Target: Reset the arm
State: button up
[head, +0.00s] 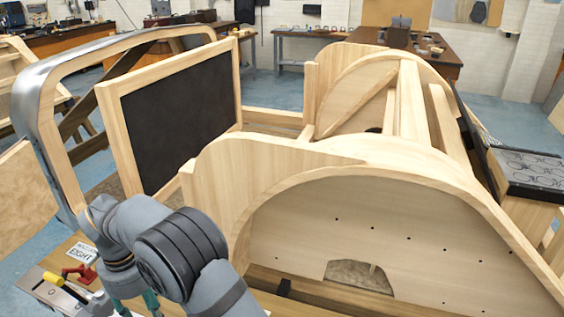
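My grey arm (175,250) is bent in the lower left, in front of the wooden bodyframe (330,205). Its upper links show, with dark bands around one joint. I cannot make out my gripper or its fingers, so what it may hold is hidden. The arm overlaps the left end of the near curved wooden arch in the picture. I cannot tell whether it touches the wood.
Near the arm lie a yellow-handled tool (55,284), a red tool (80,273) and a small "EIGHT" plate (82,253). A metal-edged curved frame (30,105) and a dark panel (180,125) stand behind. A black patterned seat (530,172) is at right.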

notch_tip(320, 180, down, 10)
jog(key=shift+d+r, duration=0.1)
notch_tip(320, 180, up, 4)
jog(key=p, duration=0.4)
jog(key=shift+p, duration=0.35)
jog(key=shift+s+p, duration=0.1)
jog(key=shift+p, duration=0.4)
jog(key=shift+r+p, duration=0.3)
jog(key=shift+p, duration=0.35)
jog(key=w+d+r+p, duration=0.2)
jog(key=d+p, duration=0.1)
jog(key=d, duration=0.7)
jog(key=shift+w+d+r+n+p, duration=0.2)
jog(key=shift+w+r+n+p, duration=0.15)
jog(key=shift+w+n, duration=0.05)
